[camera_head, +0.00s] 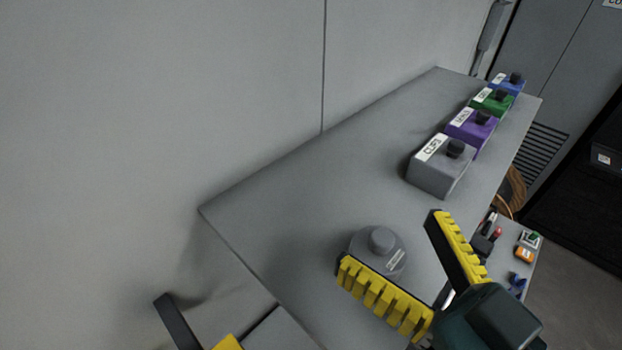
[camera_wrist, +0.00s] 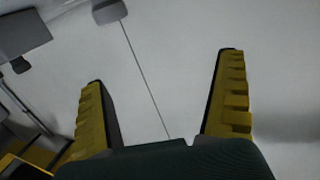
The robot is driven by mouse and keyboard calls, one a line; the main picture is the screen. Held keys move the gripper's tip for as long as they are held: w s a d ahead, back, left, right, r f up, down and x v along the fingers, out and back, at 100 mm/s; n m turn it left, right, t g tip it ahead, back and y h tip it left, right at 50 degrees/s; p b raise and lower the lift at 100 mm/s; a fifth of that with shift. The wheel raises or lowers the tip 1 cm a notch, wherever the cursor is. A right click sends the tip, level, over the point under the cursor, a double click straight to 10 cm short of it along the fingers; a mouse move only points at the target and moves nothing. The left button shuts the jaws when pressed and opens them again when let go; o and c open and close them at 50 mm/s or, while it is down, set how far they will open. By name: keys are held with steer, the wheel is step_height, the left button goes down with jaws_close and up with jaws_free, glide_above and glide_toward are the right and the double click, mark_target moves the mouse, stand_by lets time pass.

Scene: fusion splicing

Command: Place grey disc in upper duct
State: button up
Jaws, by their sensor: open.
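The grey disc (camera_head: 372,248) lies on the grey tabletop in the head view, with a round knob on top and a small white label on its side. My gripper (camera_head: 390,246) is in the lower right of the head view, its yellow ribbed fingers spread wide. One finger overlaps the disc's near edge in the picture; I cannot tell whether it touches. In the wrist view my gripper (camera_wrist: 160,75) is open with nothing between its fingers. I cannot make out the upper duct in either view.
A row of labelled boxes with black knobs stands along the table's right edge: grey (camera_head: 433,178), purple (camera_head: 470,134), green (camera_head: 490,103) and blue (camera_head: 506,86). The grey table (camera_head: 310,195) is bare at left and middle. A lower surface with small tools (camera_head: 522,254) lies at right.

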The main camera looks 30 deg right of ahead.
steer(key=w+a+r+t, duration=0.2)
steer(key=w+a+r, duration=0.1)
steer(key=w+a, duration=0.3)
steer(key=shift+w+a+r+n+t+y, duration=0.2)
steer(key=shift+w+n+t+y, duration=0.15)
steer(key=shift+w, duration=0.2)
steer(key=shift+n+t+y, duration=0.35)
steer(key=shift+t, duration=0.6)
steer(key=a+r, duration=0.1)
steer(key=a, duration=0.1)
steer(key=w+a+r, duration=0.1)
steer(key=a, duration=0.1)
steer(key=w+a+r, duration=0.1)
steer(key=a, duration=0.1)
steer(key=shift+w+a+r, duration=0.1)
steer(key=shift+w+a, duration=0.05)
steer(key=shift+a, duration=0.1)
steer(key=shift+c, duration=1.2)
steer(key=c, duration=0.3)
steer(key=shift+c, duration=0.6)
